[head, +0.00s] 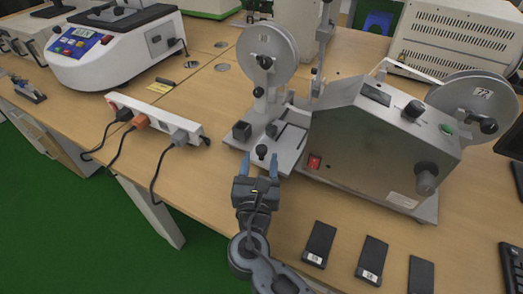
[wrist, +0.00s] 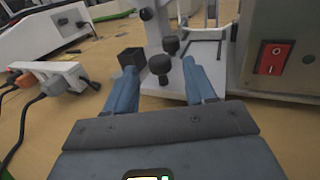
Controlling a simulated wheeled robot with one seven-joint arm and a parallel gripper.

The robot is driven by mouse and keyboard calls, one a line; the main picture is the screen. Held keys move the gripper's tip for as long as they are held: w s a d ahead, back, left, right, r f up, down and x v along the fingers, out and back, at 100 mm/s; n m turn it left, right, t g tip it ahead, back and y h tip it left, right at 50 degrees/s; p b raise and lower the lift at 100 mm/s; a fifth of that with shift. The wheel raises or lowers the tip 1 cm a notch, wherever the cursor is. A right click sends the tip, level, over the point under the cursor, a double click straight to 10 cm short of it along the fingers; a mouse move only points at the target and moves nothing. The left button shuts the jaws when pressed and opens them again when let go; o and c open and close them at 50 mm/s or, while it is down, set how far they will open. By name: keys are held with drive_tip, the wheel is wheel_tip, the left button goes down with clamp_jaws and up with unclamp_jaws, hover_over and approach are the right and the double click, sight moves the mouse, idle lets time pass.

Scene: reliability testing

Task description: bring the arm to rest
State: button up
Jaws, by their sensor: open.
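My gripper (head: 260,166) is at the front of the grey machine's white base plate (head: 278,158) in the head view. In the wrist view its two blue fingers (wrist: 160,85) are spread apart with nothing held between them. A small black knob (wrist: 159,65) on the machine shows in the gap between the fingers, and I cannot tell its exact distance. My arm reaches up from the bottom of the head view, above the table's front edge.
The grey machine (head: 375,140) with a red switch (head: 314,162) stands to the right. A power strip (head: 155,118) with several cables lies to the left. Black labelled plates (head: 320,243) lie at the front right. Green floor (head: 60,225) is open at the lower left.

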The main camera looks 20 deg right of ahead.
drive_tip(key=shift+s+a, duration=0.2)
drive_tip(key=shift+s, duration=0.3)
drive_tip(key=shift+r, duration=0.1)
